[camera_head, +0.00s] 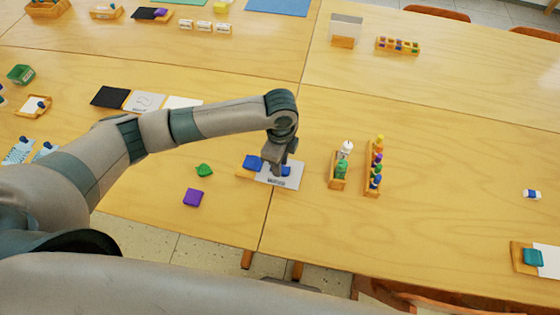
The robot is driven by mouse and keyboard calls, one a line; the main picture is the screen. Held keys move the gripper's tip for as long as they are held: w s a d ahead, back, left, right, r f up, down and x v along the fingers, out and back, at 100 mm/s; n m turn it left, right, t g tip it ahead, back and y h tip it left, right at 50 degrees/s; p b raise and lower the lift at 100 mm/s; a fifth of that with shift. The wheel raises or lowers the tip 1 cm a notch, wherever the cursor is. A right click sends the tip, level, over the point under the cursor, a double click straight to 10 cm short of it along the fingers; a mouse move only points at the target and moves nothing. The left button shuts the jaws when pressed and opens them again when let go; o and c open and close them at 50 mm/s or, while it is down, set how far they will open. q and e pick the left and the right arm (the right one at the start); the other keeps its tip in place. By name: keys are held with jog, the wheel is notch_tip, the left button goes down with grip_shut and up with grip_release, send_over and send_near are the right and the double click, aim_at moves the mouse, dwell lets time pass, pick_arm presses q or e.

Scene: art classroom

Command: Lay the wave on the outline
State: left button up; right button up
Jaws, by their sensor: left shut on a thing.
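My left gripper (280,170) reaches in from the left and points down over a pale card (266,179) with dark print along its front edge. It is shut on a small blue piece, apparently the wave (287,171), at the card. The fingers partly hide the piece and the outline, so I cannot tell its exact shape or whether it touches the card. Another blue piece (253,161) sits just left of the card, on a small wooden block or tray. My right gripper is not in view.
A green leaf-like piece (204,170) and a purple square (193,197) lie left of the card. Wooden racks with bottles (338,184) and colored pegs (371,184) stand to its right. A black sheet (110,96) and a card with a curved line (144,101) lie behind my arm.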

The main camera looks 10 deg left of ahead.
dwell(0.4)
pick_arm(q)
jog(key=o, duration=1.1)
jog(key=shift+o, duration=1.1)
